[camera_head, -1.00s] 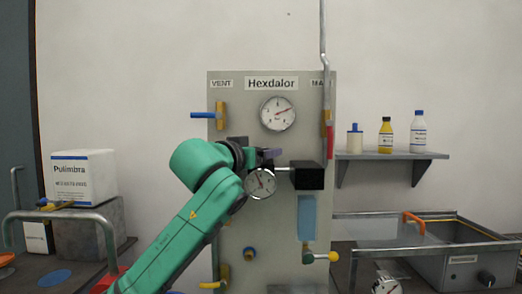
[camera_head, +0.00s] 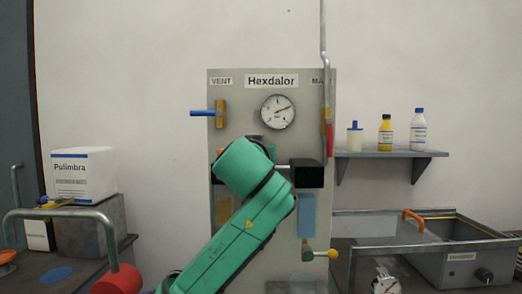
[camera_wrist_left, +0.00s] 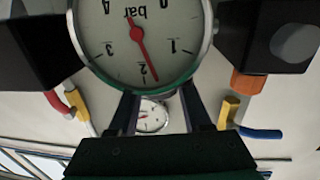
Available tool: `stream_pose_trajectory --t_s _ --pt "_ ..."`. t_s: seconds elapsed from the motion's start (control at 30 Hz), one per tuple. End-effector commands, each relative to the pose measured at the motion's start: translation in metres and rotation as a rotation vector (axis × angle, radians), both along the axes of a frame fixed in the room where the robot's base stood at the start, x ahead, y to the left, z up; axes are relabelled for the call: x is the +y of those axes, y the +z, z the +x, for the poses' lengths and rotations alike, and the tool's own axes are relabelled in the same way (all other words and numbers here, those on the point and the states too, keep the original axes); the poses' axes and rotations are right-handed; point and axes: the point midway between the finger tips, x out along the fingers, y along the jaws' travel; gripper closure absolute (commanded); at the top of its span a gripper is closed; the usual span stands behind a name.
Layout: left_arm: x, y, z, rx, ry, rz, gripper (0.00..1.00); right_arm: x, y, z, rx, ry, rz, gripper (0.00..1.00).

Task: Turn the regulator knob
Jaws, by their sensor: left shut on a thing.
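The grey Hexdalor panel (camera_head: 232,84) stands ahead with a round gauge (camera_head: 278,112) near its top. My left arm's green links cover the panel's middle, so the left gripper and the regulator knob are hidden in the head view. In the left wrist view my left gripper (camera_wrist_left: 158,104) is shut on the knob, which is mostly hidden between the fingers below a large gauge. This regulator gauge (camera_wrist_left: 140,40) appears upside down, its red needle near 2. Black blocks (camera_wrist_left: 268,32) flank it; the right one (camera_head: 307,174) shows in the head view. My right gripper is not in view.
A blue-handled valve (camera_head: 220,113) sits at the panel's upper left, and a yellow-knobbed valve (camera_head: 320,254) at lower right. A vertical pipe (camera_head: 323,60) runs along the right edge. Bottles stand on a shelf (camera_head: 390,155) at right; a white box (camera_head: 83,172) stands at left.

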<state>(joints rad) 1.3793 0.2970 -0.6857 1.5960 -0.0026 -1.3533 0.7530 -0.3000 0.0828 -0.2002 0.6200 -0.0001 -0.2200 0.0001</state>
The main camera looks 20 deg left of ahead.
Motion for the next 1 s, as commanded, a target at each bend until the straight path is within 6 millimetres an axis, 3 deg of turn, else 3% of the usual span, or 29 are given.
stream_pose_trajectory --t_s 0.07,0.1,0.17,0.2,0.5,0.63,1.0 --pt "0.0 0.0 0.0 -0.001 -0.001 -0.001 1.0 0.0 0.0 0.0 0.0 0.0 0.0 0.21" --pt "0.0 0.0 0.0 -0.001 -0.001 -0.001 0.47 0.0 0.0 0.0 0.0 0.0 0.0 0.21" --pt "0.0 0.0 0.0 -0.001 -0.001 -0.001 0.24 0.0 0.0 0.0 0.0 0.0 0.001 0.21" --pt "0.0 0.0 0.0 -0.001 -0.002 -0.001 0.21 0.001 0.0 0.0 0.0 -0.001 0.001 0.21" --pt "0.0 0.0 -0.001 -0.001 -0.002 0.0 0.21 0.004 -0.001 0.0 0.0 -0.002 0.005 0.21" --pt "-0.003 -0.002 -0.014 -0.003 -0.005 -0.001 0.21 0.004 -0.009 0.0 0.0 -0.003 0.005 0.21" --pt "-0.016 -0.003 -0.106 -0.007 -0.007 -0.002 0.21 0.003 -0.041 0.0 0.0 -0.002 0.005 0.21"
